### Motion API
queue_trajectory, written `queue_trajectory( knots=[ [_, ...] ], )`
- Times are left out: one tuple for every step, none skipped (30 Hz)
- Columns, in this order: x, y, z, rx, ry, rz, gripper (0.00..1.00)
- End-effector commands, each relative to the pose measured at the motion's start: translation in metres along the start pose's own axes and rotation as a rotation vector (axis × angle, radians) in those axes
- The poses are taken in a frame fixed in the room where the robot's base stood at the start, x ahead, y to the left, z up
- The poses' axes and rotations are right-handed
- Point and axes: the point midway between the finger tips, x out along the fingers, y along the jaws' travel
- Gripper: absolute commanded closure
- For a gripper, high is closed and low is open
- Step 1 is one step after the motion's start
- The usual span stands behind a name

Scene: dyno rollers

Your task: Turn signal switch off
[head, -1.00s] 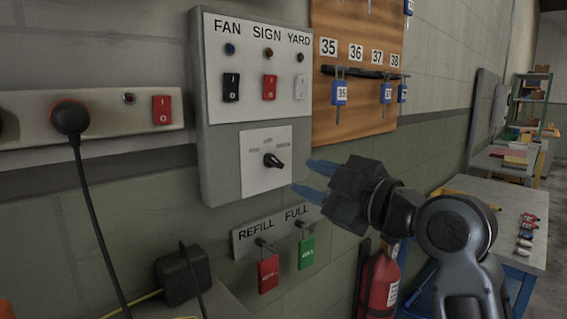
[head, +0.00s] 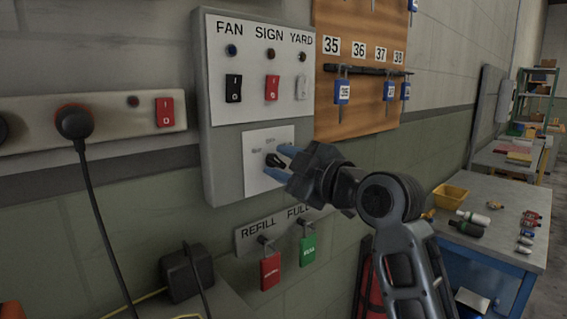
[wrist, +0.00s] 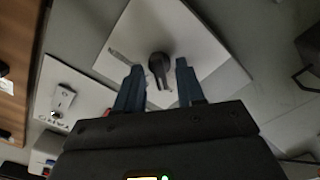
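A dark rotary knob (head: 272,160) sits on a white plate (head: 257,184) in the lower part of the grey wall panel. The plate's small labels are too blurred to read surely. My gripper (head: 287,157) is open at the knob, with its blue fingers pointing at the plate. In the wrist view the knob (wrist: 160,66) lies between the two fingertips, with a gap on each side. I see no firm contact. Above, a white plate carries rocker switches: a black FAN one (head: 233,88), a red SIGN one (head: 272,87) and a pale YARD one (head: 302,86).
A socket strip with a plugged cord (head: 75,123) is at left. A workbench (head: 505,245) stands at right.

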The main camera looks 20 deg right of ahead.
Motion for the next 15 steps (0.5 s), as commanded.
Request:
queue_trajectory(
  knots=[
    [-0.0001,0.0000,-0.0001,0.000,0.000,0.000,0.62],
    [-0.0001,0.0000,-0.0001,0.000,0.000,0.000,0.62],
    [-0.0002,0.0000,-0.0001,0.000,0.000,0.000,0.65],
    [-0.0002,-0.0001,-0.0001,0.000,0.000,0.000,0.67],
    [-0.0002,-0.0001,-0.0001,0.000,0.000,0.000,0.70],
    [-0.0003,0.0000,-0.0001,0.000,0.000,0.000,0.74],
    [-0.0003,0.0000,-0.0001,0.000,0.000,0.000,0.77],
    [-0.0003,-0.0001,-0.0001,0.000,0.000,0.000,0.80],
    [-0.0003,-0.0001,-0.0001,0.000,0.000,0.000,0.84],
    [-0.0003,0.0000,-0.0001,0.000,0.000,0.000,0.87],
    [-0.0004,0.0000,-0.0001,0.000,0.000,0.000,0.89],
    [-0.0004,-0.0001,-0.0001,0.000,0.000,0.000,0.93],
    [-0.0004,-0.0001,-0.0001,0.000,0.000,0.000,0.96],
    [-0.0004,-0.0001,-0.0001,0.000,0.000,0.000,0.99],
    [-0.0004,-0.0001,-0.0001,0.000,0.000,0.000,1.00]
  ],
)
